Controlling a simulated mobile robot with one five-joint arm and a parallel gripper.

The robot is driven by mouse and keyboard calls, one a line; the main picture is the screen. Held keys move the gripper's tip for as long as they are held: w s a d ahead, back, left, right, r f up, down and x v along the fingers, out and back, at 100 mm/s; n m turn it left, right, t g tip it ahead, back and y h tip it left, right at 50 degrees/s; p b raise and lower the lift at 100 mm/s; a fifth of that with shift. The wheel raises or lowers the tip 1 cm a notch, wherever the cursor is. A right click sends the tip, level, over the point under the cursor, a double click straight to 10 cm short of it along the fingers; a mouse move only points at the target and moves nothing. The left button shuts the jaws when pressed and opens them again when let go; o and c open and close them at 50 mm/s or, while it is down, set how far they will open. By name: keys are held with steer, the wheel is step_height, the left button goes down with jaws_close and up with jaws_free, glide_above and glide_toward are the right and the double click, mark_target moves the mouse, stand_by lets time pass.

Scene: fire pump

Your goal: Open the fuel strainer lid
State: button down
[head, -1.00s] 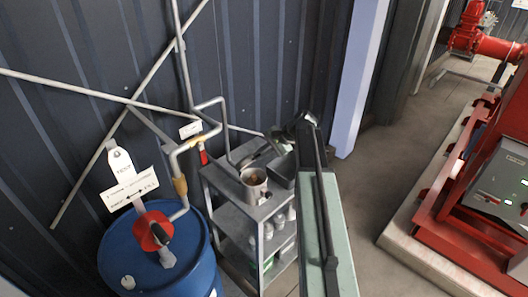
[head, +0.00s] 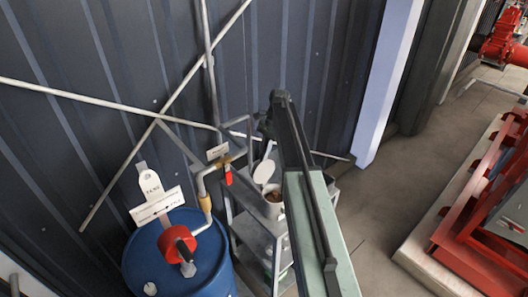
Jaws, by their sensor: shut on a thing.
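A pale round lid (head: 264,171), which I take for the fuel strainer lid, stands tilted up at the back of an open metal cup (head: 272,206). Something brown shows inside the cup. My gripper (head: 264,127) is the small dark end of my arm, above and behind the lid. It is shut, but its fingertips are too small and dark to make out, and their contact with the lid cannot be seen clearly. My arm crosses the view from the lower right and hides the right part of the cart.
The cup stands on a grey shelf cart (head: 247,233) by the dark ribbed wall. A blue drum (head: 205,262) with a red valve (head: 177,245) stands left. Pipes with a red-handled valve (head: 228,176) run close by. The floor to the right is clear up to the red skid.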

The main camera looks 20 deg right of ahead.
steer(key=shift+w+a+f+g, duration=0.1)
steer(key=shift+w+a+g, duration=0.1)
steer(key=shift+w+g, duration=0.15)
steer(key=shift+w+a+f+g, duration=0.15)
steer(key=shift+w+g, duration=0.1)
steer(key=shift+w, duration=0.2)
steer(key=shift+w+r, duration=0.1)
steer(key=c, duration=1.5)
jaws_free()
step_height(320, 180, up, 4)
steer(key=p, duration=0.4)
steer(key=shift+r, duration=0.15)
steer(key=s+a, duration=0.1)
steer(key=s, duration=0.4)
steer(key=s+a, duration=0.1)
steer(key=s, duration=0.4)
steer(key=s+a, duration=0.1)
steer(key=s, duration=0.4)
steer(key=shift+s+a+r+p, duration=0.1)
steer(key=shift+s+r+p, duration=0.25)
steer(key=shift+s+p, duration=0.05)
steer(key=shift+s+f, duration=0.1)
